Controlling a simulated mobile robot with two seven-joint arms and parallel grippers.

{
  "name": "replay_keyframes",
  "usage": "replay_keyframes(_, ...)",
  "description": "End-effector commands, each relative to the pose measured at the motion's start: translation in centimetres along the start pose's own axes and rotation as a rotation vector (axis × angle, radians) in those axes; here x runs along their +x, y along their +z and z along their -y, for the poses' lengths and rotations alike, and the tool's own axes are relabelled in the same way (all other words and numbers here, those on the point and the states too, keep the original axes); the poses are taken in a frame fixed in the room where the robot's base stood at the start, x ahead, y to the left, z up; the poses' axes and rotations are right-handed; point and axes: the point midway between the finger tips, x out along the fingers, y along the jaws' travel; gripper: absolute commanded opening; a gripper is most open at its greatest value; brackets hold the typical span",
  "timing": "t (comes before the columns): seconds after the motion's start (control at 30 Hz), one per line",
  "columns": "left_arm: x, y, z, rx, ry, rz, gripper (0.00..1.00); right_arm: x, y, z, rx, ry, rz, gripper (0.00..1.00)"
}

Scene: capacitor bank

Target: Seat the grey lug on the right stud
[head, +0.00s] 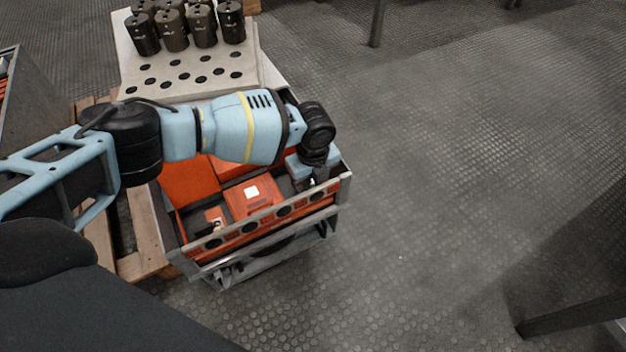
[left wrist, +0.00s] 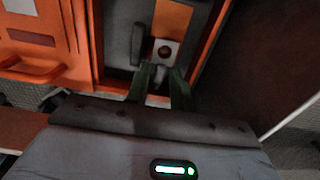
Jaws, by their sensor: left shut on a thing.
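My left gripper (head: 317,181) reaches down into the right end of the orange-lined metal case; its fingertips are hard to make out in the head view. In the left wrist view, its two dark fingers (left wrist: 161,70) are shut on the grey lug (left wrist: 158,77), of which only a small part shows between them. Just past the fingertips is a pale square pad with a dark round spot (left wrist: 165,51), likely the right stud's place. I cannot tell whether the lug touches it or surrounds a stud. My right gripper is in neither view.
The metal case's front rail (head: 265,221) has several dark round holes. An orange box with a white label (head: 251,197) sits inside, with a small pale terminal (head: 215,219) left of it. Several dark cans (head: 203,27) stand on a holed board behind.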

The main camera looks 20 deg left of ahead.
Motion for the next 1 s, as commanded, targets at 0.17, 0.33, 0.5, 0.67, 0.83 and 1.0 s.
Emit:
replay_keyframes(0.17,0.39,-0.03,-0.01,0.0,0.001,-0.001,0.02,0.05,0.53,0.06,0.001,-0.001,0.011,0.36)
replay_keyframes(0.33,0.68,-0.03,-0.01,0.0,0.001,-0.001,0.02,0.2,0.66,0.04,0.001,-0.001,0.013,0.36)
replay_keyframes(0.5,0.95,-0.01,-0.01,0.0,0.001,-0.001,0.02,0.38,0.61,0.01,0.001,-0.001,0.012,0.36)
replay_keyframes(0.67,1.08,0.0,0.01,0.0,0.0,0.0,0.02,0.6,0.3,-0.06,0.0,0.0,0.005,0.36)
replay_keyframes(0.83,1.06,0.0,0.0,0.0,0.0,0.0,0.02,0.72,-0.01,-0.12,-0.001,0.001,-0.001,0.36)
replay_keyframes(1.0,1.08,-0.01,0.0,0.0,0.0,0.0,0.02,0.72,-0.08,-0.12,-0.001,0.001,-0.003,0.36)
